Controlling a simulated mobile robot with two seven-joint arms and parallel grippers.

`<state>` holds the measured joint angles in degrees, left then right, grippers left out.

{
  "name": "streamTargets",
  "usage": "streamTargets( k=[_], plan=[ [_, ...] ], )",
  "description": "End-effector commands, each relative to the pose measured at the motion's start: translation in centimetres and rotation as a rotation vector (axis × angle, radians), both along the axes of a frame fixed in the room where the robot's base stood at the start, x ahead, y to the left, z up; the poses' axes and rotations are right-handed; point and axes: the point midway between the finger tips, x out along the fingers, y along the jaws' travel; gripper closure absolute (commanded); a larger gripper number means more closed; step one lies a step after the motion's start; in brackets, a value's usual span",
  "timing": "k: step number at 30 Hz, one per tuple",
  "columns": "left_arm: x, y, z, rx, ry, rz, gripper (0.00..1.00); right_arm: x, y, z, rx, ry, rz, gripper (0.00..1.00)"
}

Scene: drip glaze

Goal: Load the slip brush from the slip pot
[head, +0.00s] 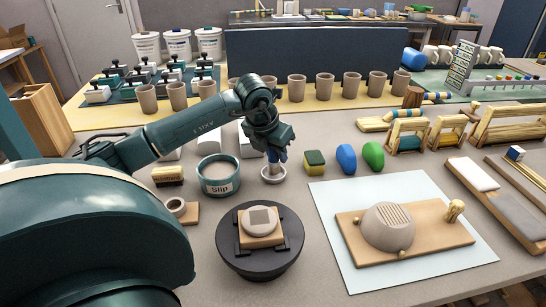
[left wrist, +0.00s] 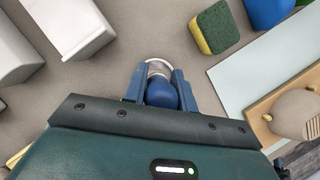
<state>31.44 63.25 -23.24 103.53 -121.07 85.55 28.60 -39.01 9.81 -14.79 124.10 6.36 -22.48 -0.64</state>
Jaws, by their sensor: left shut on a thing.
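The slip pot (head: 219,187) is a teal round pot labelled "Slip", standing on the table left of my left gripper. My left gripper (head: 275,157) points down, its blue fingers shut on a blue-handled thing that appears to be the slip brush. The blue handle (left wrist: 161,93) shows between the fingers in the left wrist view. Its lower end is at a small pale round holder (head: 273,177), whose rim also shows in the left wrist view (left wrist: 158,61). The bristles are hidden, and I cannot tell whether the brush still rests in the holder. My right gripper is not in view.
A black turntable (head: 260,267) with a clay piece stands in front. A wooden brush (head: 167,176) lies left of the pot. A sponge (head: 314,163) and blue and green items lie right of my gripper. A pale mat (head: 440,190) holds a board. Cups (head: 297,88) line the back.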

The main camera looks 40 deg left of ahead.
Motion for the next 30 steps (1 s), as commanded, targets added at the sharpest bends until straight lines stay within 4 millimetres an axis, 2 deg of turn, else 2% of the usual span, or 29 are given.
streamTargets(
  k=[9,16,18,30],
  plan=[
    [0.0,0.0,1.7,0.000,-0.001,0.000,1.00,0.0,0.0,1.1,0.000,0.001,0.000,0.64],
    [0.0,0.0,1.7,0.000,-0.001,0.000,1.00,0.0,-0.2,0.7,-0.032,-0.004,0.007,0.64],
    [0.0,0.0,2.9,0.000,-0.002,0.000,1.00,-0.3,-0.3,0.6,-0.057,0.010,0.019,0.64],
    [0.0,0.0,6.9,0.000,-0.001,0.000,1.00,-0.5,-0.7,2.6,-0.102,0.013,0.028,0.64]
  ],
)
